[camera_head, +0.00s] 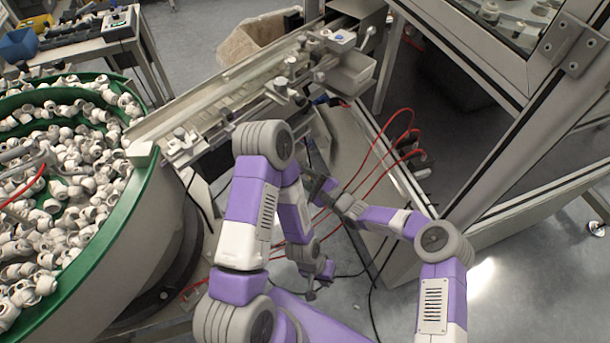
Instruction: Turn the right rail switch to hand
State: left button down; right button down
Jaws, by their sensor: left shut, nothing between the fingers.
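The feeder rail (235,85) runs diagonally from the green bowl up to the top centre. Small grey fittings sit along it. I cannot pick out the right rail switch or read its position. My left gripper (320,284) hangs low in the middle, below the rail and apart from it. It looks shut and empty. My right gripper (318,182) points left, behind my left forearm and below the rail. It is small, dark and partly hidden, so its fingers cannot be made out.
A green-rimmed bowl (110,228) full of white caps stands at the left. Red hoses (385,165) loop at centre right, near a metal frame post (505,160). A grey bin (350,72) hangs by the rail's far end. A bench with devices stands at top left.

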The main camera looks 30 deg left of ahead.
dwell(0.3)
jog(key=c, duration=0.9)
grip_release()
jog(key=shift+o, duration=0.2)
jog(key=shift+d, duration=0.1)
jog(key=p+v, duration=0.2)
jog(key=v, duration=0.5)
jog(key=shift+d, duration=0.25)
